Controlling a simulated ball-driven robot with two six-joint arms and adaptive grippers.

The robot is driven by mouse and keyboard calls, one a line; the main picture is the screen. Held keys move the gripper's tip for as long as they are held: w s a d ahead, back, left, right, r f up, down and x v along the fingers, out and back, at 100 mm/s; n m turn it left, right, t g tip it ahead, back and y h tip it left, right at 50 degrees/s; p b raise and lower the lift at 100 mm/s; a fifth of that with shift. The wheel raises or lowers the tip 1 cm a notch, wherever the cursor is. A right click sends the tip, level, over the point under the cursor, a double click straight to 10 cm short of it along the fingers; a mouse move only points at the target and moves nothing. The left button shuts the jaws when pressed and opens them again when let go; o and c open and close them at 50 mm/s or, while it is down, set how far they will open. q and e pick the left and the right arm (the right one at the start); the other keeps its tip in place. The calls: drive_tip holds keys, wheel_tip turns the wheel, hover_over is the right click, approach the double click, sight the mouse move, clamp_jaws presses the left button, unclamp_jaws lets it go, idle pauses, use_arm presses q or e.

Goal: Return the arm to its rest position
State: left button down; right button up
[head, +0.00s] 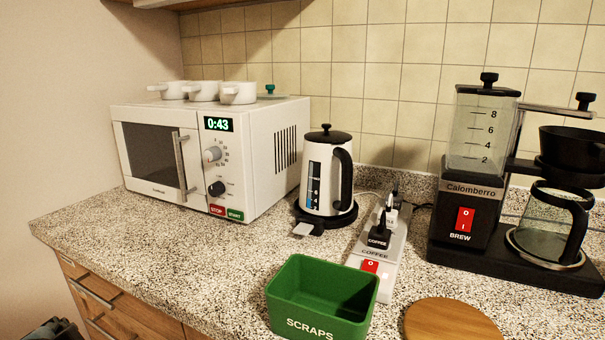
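A dark, jointed piece (55,331) shows at the bottom left corner, in front of the drawers and below the counter's level. It looks like the top of my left gripper. Most of it is cut off by the picture's edge, so I cannot see its fingers or whether it holds anything. It is apart from everything on the counter. My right gripper and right arm are not in view.
The speckled counter (150,238) is clear at the front left. On it stand a white microwave (262,150) with white cups on top, a kettle (322,180), a power strip (390,262), a green scraps bin (322,300), a round wooden board (450,321) and a coffee maker (470,190).

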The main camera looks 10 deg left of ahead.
use_arm(q)
drive_tip(key=s+d+n+g+h, duration=0.5)
drive_tip(key=s+d+h, duration=0.3)
drive_tip(key=s, duration=0.6)
wheel_tip(320, 180, down, 27)
drive_tip(key=a+g+y+b, duration=0.1)
drive_tip(key=b, duration=0.1)
drive_tip(key=s+a+f+g+b, duration=0.1)
drive_tip(key=s+f+b, duration=0.1)
drive_tip(key=s+f, duration=1.8)
drive_tip(key=shift+a+f+n+g, duration=0.2)
drive_tip(key=shift+f+n+g, duration=0.1)
drive_tip(key=shift+f+g, duration=0.15)
drive_tip(key=shift+b, duration=0.3)
